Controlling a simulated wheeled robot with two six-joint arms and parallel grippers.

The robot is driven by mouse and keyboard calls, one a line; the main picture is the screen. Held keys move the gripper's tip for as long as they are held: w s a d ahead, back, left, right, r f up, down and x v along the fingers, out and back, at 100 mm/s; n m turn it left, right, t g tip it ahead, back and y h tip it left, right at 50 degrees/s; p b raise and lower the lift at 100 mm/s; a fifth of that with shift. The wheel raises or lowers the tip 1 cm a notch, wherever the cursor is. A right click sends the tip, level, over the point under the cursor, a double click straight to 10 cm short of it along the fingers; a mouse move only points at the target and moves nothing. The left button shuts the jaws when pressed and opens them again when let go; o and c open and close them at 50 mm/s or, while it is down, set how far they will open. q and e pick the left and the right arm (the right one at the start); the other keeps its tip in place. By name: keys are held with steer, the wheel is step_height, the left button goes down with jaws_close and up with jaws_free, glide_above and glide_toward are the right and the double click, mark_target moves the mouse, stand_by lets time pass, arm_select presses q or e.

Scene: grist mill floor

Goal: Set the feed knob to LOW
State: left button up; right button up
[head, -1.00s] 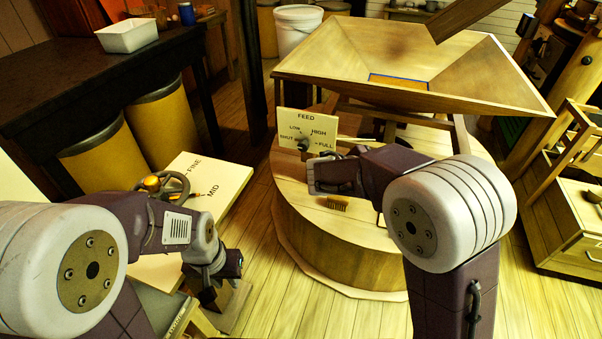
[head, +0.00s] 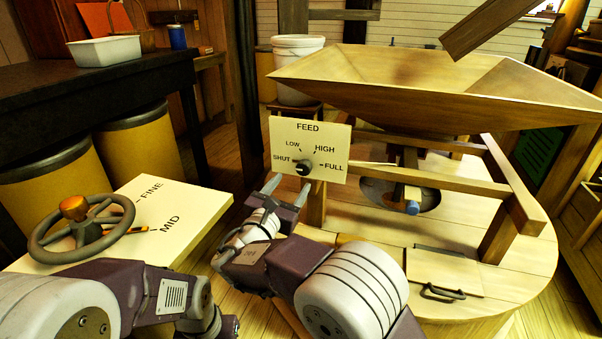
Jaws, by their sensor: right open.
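The feed knob (head: 303,168) is a small dark knob on the pale FEED panel (head: 333,136). The panel is marked SHUT, LOW, HIGH and FULL. The knob's pointer seems to be toward SHUT on the left, but it is too small to be sure. My right gripper (head: 288,189) is open and empty, its two pale fingers pointing up toward the panel. It is just below and a little left of the knob and appears apart from it. My left arm is at the lower left, and its gripper fingers are out of view.
A wooden hopper (head: 400,95) on a frame stands above the round millstone casing (head: 520,245) to the right of the panel. A handwheel (head: 83,228) sits on a FINE/MID board (head: 190,205) at the left. A dark table (head: 100,88) stands behind it.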

mark_target(302, 170)
steer(key=x, duration=0.2)
steer(key=b+x, duration=0.1)
steer(key=x, duration=0.1)
steer(key=b+x, duration=0.1)
steer(key=x, duration=0.1)
steer(key=shift+w+d+f, duration=0.15)
steer(key=shift+w+f, duration=0.1)
steer(key=shift+w, duration=0.15)
steer(key=shift+w+d+r, duration=0.1)
steer(key=shift+w+d, duration=0.05)
steer(key=shift+w, duration=0.3)
jaws_close()
